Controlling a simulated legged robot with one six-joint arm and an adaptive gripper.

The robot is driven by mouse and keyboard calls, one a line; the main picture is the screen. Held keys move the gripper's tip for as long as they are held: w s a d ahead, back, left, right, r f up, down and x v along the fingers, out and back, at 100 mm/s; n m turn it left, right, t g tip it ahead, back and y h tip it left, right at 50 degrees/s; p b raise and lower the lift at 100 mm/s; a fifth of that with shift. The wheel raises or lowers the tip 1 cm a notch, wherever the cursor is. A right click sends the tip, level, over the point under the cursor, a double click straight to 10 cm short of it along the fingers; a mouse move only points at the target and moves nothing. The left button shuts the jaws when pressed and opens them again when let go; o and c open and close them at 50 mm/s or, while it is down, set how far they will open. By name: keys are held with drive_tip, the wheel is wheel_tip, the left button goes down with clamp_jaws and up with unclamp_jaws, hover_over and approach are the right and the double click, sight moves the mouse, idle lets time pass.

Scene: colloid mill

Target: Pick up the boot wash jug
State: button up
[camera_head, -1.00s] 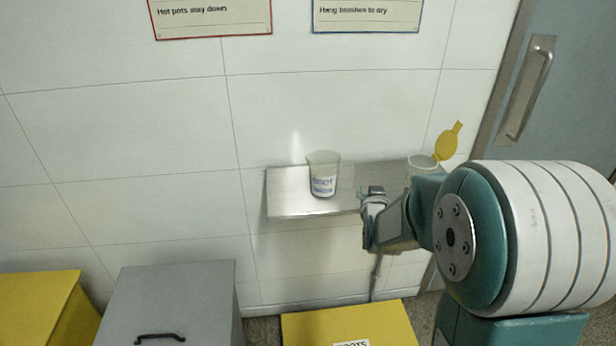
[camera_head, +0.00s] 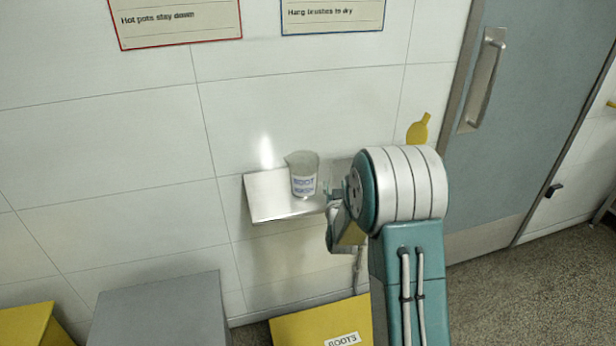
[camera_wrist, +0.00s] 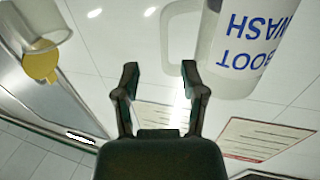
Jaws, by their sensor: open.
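The boot wash jug (camera_head: 303,183) is a translucent jug with a white label in blue letters. It stands upright on the left part of a metal wall shelf (camera_head: 268,200). In the wrist view the jug (camera_wrist: 235,70) is at the upper right, upside down in the picture, with its handle (camera_wrist: 172,40) toward the picture's middle. My gripper (camera_wrist: 159,78) is open and empty, its fingertips just short of the handle. In the head view my arm partly hides the gripper, close to the jug's right side.
Yellow (camera_head: 300,330) and grey (camera_head: 160,310) bins stand below. A door (camera_head: 540,100) is at the right.

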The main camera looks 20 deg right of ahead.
sight(331, 176)
drive_tip(key=x, duration=0.5)
drive_tip(key=shift+w+a+f, duration=0.2)
drive_tip(key=shift+w+a, duration=0.15)
drive_tip(key=shift+w, duration=0.05)
drive_tip(key=shift+w+d, duration=0.25)
drive_tip(key=shift+d, duration=0.1)
drive_tip(key=shift+a, duration=0.15)
clamp_jaws()
